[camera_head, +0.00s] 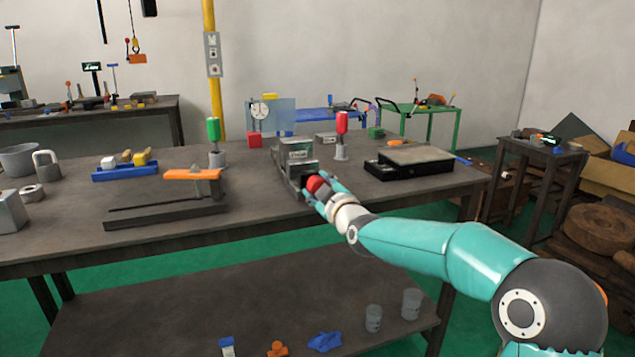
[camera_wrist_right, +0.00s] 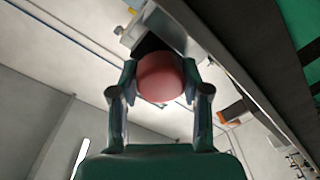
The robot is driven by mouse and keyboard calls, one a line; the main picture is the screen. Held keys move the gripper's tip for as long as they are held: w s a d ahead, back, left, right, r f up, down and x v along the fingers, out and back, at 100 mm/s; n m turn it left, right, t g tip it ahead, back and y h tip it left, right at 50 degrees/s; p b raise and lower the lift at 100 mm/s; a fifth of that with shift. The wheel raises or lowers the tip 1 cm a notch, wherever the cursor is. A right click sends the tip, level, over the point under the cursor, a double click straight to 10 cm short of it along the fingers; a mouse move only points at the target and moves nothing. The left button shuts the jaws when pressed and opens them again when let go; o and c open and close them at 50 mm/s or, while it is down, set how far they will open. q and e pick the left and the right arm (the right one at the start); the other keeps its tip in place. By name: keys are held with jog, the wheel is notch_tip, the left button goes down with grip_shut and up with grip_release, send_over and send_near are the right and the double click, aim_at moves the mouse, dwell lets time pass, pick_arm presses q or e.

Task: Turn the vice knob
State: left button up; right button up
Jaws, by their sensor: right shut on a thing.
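The grey metal vice (camera_head: 296,158) sits on the dark workbench near the middle of the head view. Its red knob (camera_head: 316,185) is at the near end, partly hidden by my gripper. My right gripper (camera_head: 318,190) reaches in from the right and is shut on the knob. In the right wrist view the round red knob (camera_wrist_right: 160,78) sits between the two fingers of the gripper (camera_wrist_right: 160,85), with the grey vice body (camera_wrist_right: 150,28) behind it. My left gripper is in neither view.
A red-topped post (camera_head: 341,125) stands just right of the vice, and a green-topped post (camera_head: 213,130) to its left. A black and grey plate (camera_head: 415,158) lies to the right. An orange-handled tool (camera_head: 192,175) lies to the left. Bare bench (camera_head: 60,225) shows at front left.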

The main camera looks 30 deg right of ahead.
jog(key=n+p, duration=0.1)
jog(key=n, duration=0.1)
jog(key=n+p, duration=0.1)
jog(key=n, duration=0.1)
jog(key=shift+f, duration=0.35)
jog(key=n+p, duration=0.1)
jog(key=n, duration=0.3)
jog(key=shift+p, duration=0.4)
jog(key=n+p, duration=0.1)
jog(key=n, duration=0.2)
jog(key=shift+g, duration=0.3)
jog(key=shift+n+h+p, duration=0.4)
jog(key=shift+n+p, duration=0.4)
jog(key=shift+n, duration=1.2)
jog(key=o, duration=1.1)
jog(key=shift+o, duration=0.2)
jog(key=shift+r, duration=0.1)
